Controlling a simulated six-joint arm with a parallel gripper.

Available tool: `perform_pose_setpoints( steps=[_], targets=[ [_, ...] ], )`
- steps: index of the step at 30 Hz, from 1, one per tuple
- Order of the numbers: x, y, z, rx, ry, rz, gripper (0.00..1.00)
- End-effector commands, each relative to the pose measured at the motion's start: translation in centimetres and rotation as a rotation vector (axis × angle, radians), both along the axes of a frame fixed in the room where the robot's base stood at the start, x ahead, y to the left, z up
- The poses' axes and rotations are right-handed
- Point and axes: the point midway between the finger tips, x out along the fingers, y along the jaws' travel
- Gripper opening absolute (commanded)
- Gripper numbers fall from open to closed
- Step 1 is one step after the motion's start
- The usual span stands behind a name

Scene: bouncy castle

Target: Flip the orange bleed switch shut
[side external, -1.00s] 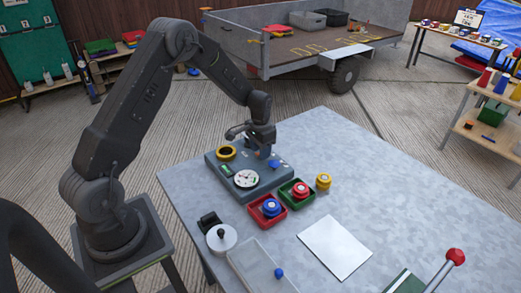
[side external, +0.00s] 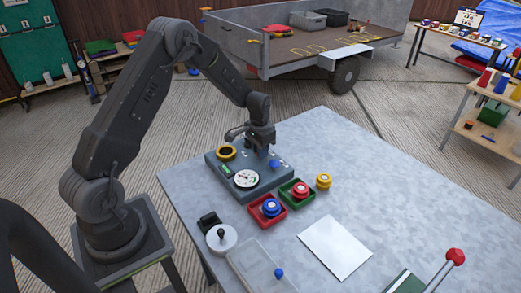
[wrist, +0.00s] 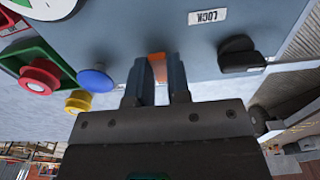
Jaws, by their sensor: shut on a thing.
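The orange bleed switch (wrist: 157,68) shows in the wrist view between the two fingertips of my gripper (wrist: 159,76). My gripper is shut on it, with a finger on each side. The switch sits on the grey control box (wrist: 140,22). In the side external view my gripper (side external: 261,150) is low over the back right part of the control box (side external: 219,172). The switch is hidden there by my gripper, and its exact tilt cannot be told.
A blue knob (wrist: 97,79) is left of my fingers in the wrist view. A black knob (wrist: 240,55) and a LOCK label (wrist: 208,16) are to the right. Red (side external: 268,211) and green (side external: 297,192) trays stand in front.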

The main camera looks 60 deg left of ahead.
Motion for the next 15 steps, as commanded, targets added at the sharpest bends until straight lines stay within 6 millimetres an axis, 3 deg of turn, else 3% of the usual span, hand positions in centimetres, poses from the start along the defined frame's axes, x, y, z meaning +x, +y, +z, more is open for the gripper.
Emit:
perform_pose_setpoints(
  steps=[15],
  targets=[
    [-0.52, -0.03, -0.1, 0.002, -0.215, -0.001, 0.0]
  ],
)
